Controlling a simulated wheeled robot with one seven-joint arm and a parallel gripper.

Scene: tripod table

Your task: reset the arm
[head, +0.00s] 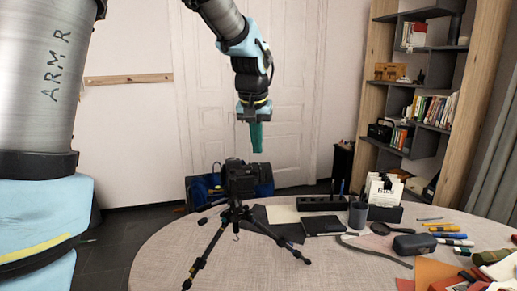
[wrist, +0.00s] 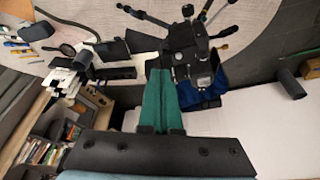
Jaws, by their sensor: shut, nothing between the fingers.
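My arm hangs down from the top of the head view. My gripper (head: 256,140) has green fingers pointing down, shut and empty, in the air above the black camera on its tripod (head: 238,180). In the wrist view the two green fingers of my gripper (wrist: 164,75) lie side by side with their tips together. The tripod with its camera (wrist: 190,48) shows just past the fingertips in that view, apparently apart from them. Its legs stand spread on the round table (head: 160,262).
Notebooks, a black organiser (head: 320,203), a pen cup (head: 358,214), a dark case (head: 414,244) and several markers lie on the table's right side. A blue bag (head: 203,188) stands behind the table. A bookshelf (head: 373,85) rises at the right. The table's left part is bare.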

